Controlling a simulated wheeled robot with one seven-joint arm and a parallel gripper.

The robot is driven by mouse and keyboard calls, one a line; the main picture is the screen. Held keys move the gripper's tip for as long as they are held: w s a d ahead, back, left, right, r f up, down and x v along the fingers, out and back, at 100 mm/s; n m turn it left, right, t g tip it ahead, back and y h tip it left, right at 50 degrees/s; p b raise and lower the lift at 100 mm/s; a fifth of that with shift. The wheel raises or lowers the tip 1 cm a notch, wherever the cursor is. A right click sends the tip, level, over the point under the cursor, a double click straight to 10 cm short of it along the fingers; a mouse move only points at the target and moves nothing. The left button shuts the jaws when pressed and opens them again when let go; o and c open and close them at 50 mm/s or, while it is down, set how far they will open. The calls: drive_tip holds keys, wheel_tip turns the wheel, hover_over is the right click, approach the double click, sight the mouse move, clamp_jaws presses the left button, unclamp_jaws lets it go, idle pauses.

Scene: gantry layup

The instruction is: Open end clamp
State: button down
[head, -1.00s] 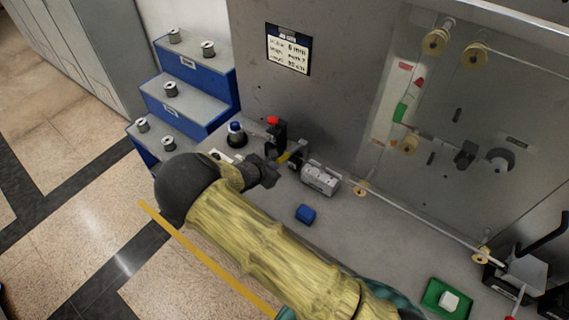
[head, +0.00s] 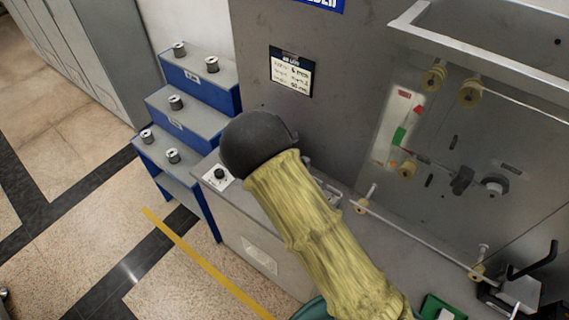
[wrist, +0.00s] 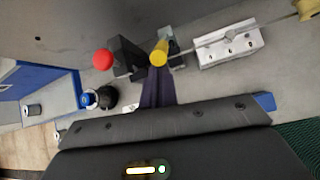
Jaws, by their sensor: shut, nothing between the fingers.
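In the wrist view, a dark clamp block (wrist: 126,58) stands on the grey bench with a red knob (wrist: 103,59) at its left. A yellow-ended lever (wrist: 159,53) is just right of it, with a thin rod running right to a silver block (wrist: 230,45). My gripper (wrist: 157,78) is shut and empty, its dark fingers just below the yellow end; I cannot tell whether they touch it. In the head view my arm hides the clamp and my gripper; only a sliver of the silver block (head: 331,190) may show.
A blue-capped black button (wrist: 98,98) stands left of my gripper, and a blue block (wrist: 265,101) lies to the right. Blue steps with spools (head: 190,122) stand left of the bench. A wall panel with rollers (head: 440,150) rises behind. A green tray (head: 436,309) is at lower right.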

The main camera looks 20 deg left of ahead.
drive_tip(key=shift+w+d+r, duration=0.15)
drive_tip(key=shift+w+r, duration=0.6)
drive_tip(key=shift+r, duration=0.05)
drive_tip(key=s+a+f+b, duration=0.2)
drive_tip(key=s+f, duration=0.2)
wheel_tip(320, 180, up, 10)
drive_tip(key=s+b, duration=0.2)
drive_tip(key=shift+s+a, duration=0.15)
drive_tip(key=shift+a, duration=0.1)
